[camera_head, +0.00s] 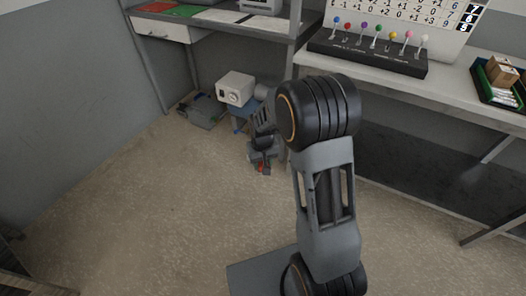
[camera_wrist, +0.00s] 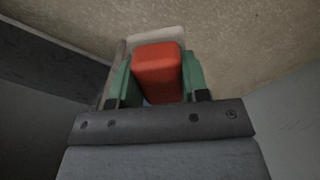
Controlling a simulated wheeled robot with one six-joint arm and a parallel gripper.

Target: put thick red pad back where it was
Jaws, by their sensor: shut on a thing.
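The thick red pad (camera_wrist: 157,72) is between the two green-lined fingers of my gripper (camera_wrist: 157,75) in the wrist view, and the gripper is shut on it. A pale, rounded surface (camera_wrist: 152,37) shows just beyond the pad; I cannot tell what it is or whether the pad touches it. In the head view my gripper (camera_head: 262,162) points down, low over the floor near the desk leg. Only a small bit of the red pad (camera_head: 261,168) shows there. My arm hides part of the area behind it.
A white box-shaped device (camera_head: 235,88) sits on a small blue stand (camera_head: 242,116), with a grey-green case (camera_head: 202,111) to its left. A desk (camera_head: 215,18) with flat red and green sheets stands behind. A bench (camera_head: 450,88) is at right. Floor at left (camera_head: 150,200) is clear.

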